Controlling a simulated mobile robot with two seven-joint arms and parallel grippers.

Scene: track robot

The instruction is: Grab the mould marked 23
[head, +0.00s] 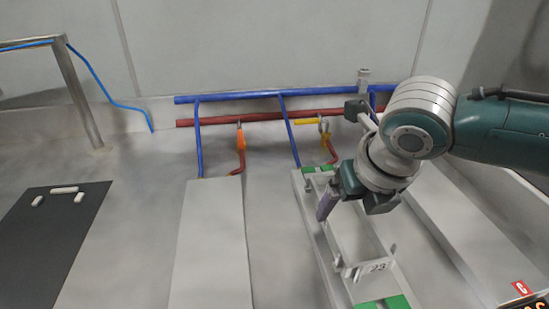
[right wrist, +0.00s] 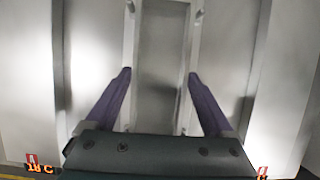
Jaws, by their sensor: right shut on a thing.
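The mould marked 23 (head: 377,267) is a long, pale grey frame with green end pieces, right of centre in the head view. In the right wrist view, the fingers (right wrist: 159,73) stand apart on either side of the mould's grey middle (right wrist: 160,85). They are shut on the mould; the exact contact is hard to see. My left gripper is not in view.
A plain grey slab (head: 210,245) lies left of the mould, and a dark mat (head: 55,240) with small white pieces farther left. A metal rail (head: 80,95) stands at the far left.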

